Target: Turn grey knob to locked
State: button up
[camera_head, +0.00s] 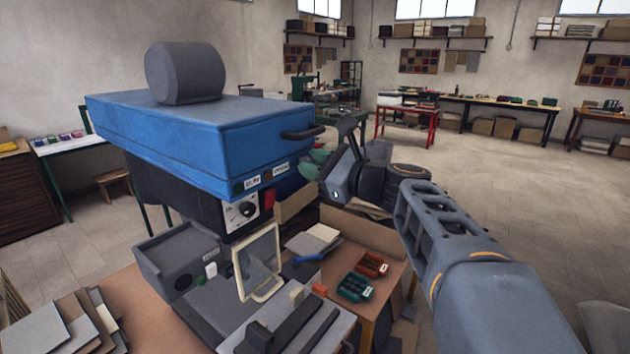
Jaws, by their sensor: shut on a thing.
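A machine with a padded blue top (200,140) stands at left centre. A dial (241,211) sits on a pale plate on its dark front panel. A low grey box (178,262) in front carries a small dark round part (183,281). I cannot tell which of these, if any, is the grey knob, and I cannot read a locked mark. My arm reaches in from the right. My gripper (316,163) is at the machine's right side, below a black handle (302,132), with green parts showing at its end. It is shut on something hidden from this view.
A pale framed panel (257,262) stands before the machine. Red (372,264) and green (355,287) trays sit on the bench at right. Open floor (480,165) lies behind my arm.

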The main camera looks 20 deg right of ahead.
jog(key=shift+n+b, duration=7)
jog(key=shift+b, duration=0.45)
jog(key=shift+n, duration=0.3)
jog(key=o, duration=0.9)
jog(key=b+v, duration=0.1)
jog(key=v, duration=1.2)
jog(key=shift+s+d, duration=0.25)
jog(key=shift+s, duration=0.05)
